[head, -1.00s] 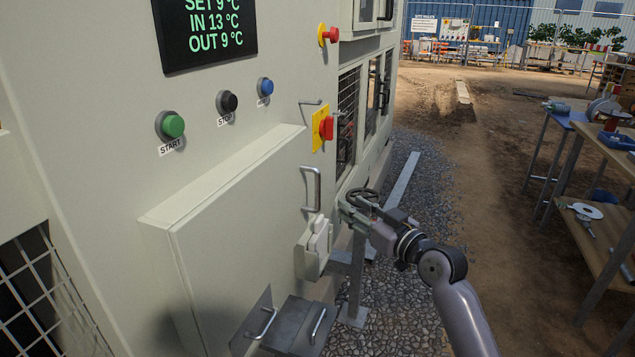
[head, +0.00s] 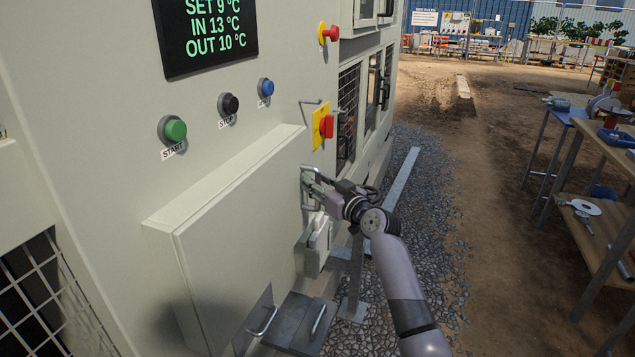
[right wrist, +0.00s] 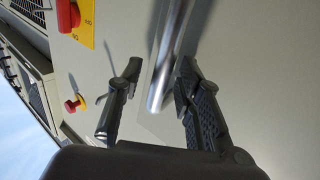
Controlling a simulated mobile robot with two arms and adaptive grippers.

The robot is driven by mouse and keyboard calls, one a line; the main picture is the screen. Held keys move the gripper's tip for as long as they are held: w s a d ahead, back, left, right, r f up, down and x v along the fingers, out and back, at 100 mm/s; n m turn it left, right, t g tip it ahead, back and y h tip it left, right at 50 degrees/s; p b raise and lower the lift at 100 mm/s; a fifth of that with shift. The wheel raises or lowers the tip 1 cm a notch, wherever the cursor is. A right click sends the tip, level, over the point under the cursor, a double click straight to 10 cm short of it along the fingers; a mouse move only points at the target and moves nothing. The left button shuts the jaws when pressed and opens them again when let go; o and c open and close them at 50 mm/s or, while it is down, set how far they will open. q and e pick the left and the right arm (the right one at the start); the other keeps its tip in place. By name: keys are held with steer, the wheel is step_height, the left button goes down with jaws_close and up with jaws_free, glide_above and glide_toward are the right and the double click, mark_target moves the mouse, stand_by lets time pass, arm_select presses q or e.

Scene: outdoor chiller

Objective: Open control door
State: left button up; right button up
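The control door (head: 235,215) is a pale, raised rectangular panel on the chiller's front, and it looks closed. Its upright metal bar handle (head: 304,196) is near the right edge, partly hidden by my right gripper (head: 308,178). In the right wrist view the handle (right wrist: 165,65) shows as a shiny bar that runs down between the fingertips of my right gripper (right wrist: 155,90). The fingers are apart, one on each side of the bar, with a visible gap to it. Whether either touches it is unclear. My left gripper is not in view.
A yellow-backed red switch (head: 325,126) sits just above the handle, and a pale latch box (head: 318,243) below. Dark metal boxes with handles (head: 300,325) are at the bottom. START, STOP and blue buttons (head: 174,130) are above the door. Open gravel (head: 430,220) lies to the right.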

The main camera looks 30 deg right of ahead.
steer(key=shift+c, duration=0.4)
jaws_close()
stand_by(0.4)
